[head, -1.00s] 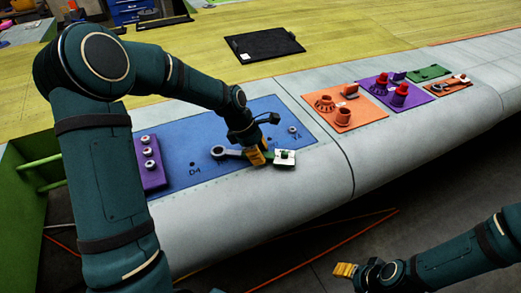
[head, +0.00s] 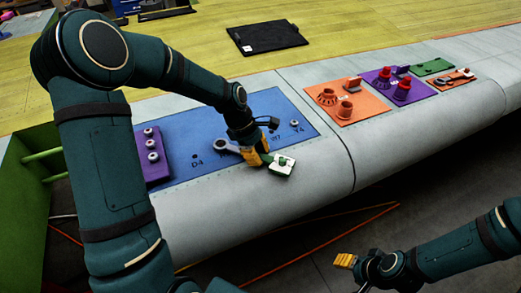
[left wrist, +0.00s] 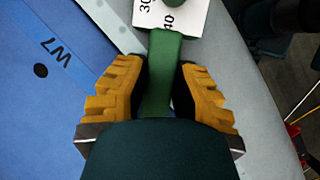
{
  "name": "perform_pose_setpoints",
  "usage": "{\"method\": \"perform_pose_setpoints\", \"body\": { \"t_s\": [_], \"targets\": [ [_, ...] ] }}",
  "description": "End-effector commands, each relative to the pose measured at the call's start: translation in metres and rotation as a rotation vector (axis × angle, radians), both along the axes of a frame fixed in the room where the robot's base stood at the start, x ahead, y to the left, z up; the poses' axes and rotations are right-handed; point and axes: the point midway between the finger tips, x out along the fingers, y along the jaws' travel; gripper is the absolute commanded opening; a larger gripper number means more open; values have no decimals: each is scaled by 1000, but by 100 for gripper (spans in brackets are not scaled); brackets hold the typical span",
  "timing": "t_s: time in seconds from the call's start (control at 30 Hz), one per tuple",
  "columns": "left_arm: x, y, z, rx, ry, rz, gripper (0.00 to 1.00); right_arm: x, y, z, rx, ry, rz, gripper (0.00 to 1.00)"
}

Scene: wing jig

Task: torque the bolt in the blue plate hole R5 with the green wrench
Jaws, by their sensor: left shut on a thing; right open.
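The green wrench (left wrist: 160,80) is in my left gripper (left wrist: 158,95), which is shut on its green handle. In the head view my left gripper (head: 255,161) is over the near edge of the blue plate (head: 180,135). The wrench's grey ring head (head: 222,146) is over the plate, between the D4 and W7 marks. Its white scale block (head: 281,167) points to the near right, beyond the plate edge. The R5 mark and its bolt cannot be made out; whether the ring is around a bolt I cannot tell. My right gripper (head: 345,261) is open and empty, away from the wing.
A purple block (head: 154,165) with several bolts stands at the plate's left. A bolt (head: 294,124) shows near Y4. Orange (head: 365,113) and purple (head: 410,98) mats with red and orange parts lie to the right. A black pad (head: 266,37) lies behind.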

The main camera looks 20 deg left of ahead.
Motion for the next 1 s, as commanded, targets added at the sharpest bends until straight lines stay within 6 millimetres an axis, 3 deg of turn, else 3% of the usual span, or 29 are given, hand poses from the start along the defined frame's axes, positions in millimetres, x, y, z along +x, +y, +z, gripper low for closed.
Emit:
{"method": "perform_pose_setpoints", "body": {
  "t_s": [0.57, 1.0],
  "targets": [
    [-9, 0, 0, 0, -1, -79, 0, 0, 0, 3, 0, 0, 0, 54],
    [-33, 3, 0, 0, -1, -264, 0, 0, 0, 11, 0, 0, 0, 54]
  ]
}}
